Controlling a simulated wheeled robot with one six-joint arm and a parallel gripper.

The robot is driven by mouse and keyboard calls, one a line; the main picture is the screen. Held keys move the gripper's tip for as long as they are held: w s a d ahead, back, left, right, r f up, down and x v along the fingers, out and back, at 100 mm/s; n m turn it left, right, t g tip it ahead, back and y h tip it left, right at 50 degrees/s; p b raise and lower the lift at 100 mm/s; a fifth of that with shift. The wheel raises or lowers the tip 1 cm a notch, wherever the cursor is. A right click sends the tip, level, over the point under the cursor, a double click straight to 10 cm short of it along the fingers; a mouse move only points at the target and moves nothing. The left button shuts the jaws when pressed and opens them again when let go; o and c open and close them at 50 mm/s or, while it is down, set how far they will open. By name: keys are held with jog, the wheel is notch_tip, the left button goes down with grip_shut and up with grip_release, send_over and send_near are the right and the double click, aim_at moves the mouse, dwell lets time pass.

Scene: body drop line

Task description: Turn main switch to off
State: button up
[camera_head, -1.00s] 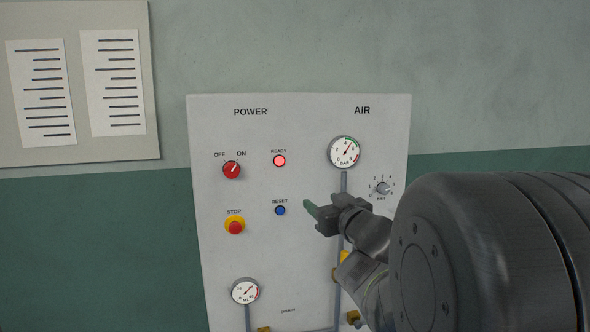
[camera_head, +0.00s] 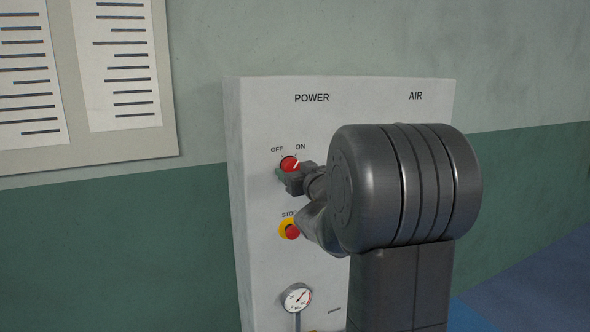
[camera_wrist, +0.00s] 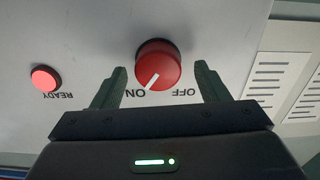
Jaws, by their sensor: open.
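The main switch (camera_head: 289,164) is a red round knob on the grey panel, under the labels OFF and ON. It also shows in the wrist view (camera_wrist: 158,65), upside down, with its white mark pointing at ON. My gripper (camera_wrist: 157,80) is open, with one green-grey finger on each side of the knob. The fingertips appear close to the knob, with gaps between; I cannot tell how far they reach over it. In the head view my gripper (camera_head: 282,178) is at the knob's lower edge and partly hides it.
The red READY lamp (camera_wrist: 46,78) is lit beside the switch. The red STOP button (camera_head: 292,232) on its yellow base sits just below my wrist. A gauge (camera_head: 297,298) is lower on the panel (camera_head: 262,270). My arm hides most of the AIR side.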

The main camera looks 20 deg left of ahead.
jog(key=shift+w, duration=0.25)
jog(key=shift+a, duration=0.1)
jog(key=shift+c, duration=0.5)
jog(key=c, duration=0.9)
